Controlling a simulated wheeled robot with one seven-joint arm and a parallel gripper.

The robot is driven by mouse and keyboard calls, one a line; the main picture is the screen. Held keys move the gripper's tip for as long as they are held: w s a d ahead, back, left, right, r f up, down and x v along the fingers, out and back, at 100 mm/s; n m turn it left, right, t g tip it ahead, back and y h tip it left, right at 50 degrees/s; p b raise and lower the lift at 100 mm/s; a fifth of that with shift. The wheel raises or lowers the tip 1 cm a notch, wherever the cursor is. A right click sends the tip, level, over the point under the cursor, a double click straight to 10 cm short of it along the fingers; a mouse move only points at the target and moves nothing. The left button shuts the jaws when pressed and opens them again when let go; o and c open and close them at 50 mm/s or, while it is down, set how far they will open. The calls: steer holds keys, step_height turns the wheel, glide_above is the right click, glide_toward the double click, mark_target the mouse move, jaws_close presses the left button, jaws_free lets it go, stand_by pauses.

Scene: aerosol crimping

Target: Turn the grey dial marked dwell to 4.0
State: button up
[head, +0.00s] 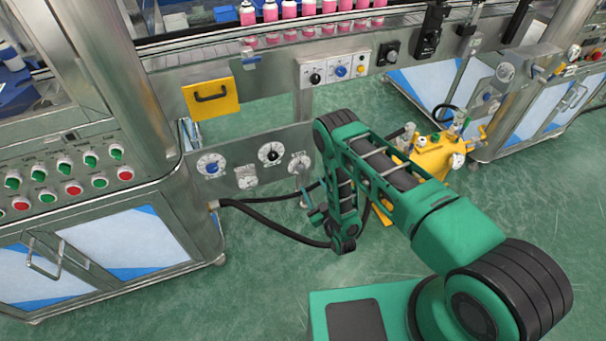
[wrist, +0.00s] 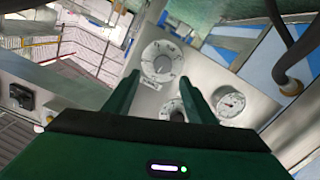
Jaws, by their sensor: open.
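The grey dial (wrist: 162,64) has a grey knob on a round white scale and shows ahead of my fingers in the wrist view. In the head view this dial (head: 299,162) is the rightmost on the lower steel panel. Its lettering and setting are too small to read. My gripper (wrist: 159,80) is open and empty, with one fingertip on each side of the dial's lower part in the picture. I cannot tell how far the fingertips are from the knob. In the head view my gripper (head: 309,198) is just below and right of the dial.
A black-knobbed dial (head: 270,153), a gauge (head: 246,177) and a blue-knobbed dial (head: 211,166) share the panel. A black hose (head: 265,219) runs below it. A yellow machine (head: 437,157) stands to the right. Green floor (head: 250,275) is open in front.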

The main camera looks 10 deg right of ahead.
mark_target(301, 170)
steer(key=x, duration=0.9)
steer(key=shift+w+a+f, duration=0.1)
steer(key=shift+a+f, duration=0.15)
steer(key=shift+a, duration=0.1)
steer(key=c, duration=1)
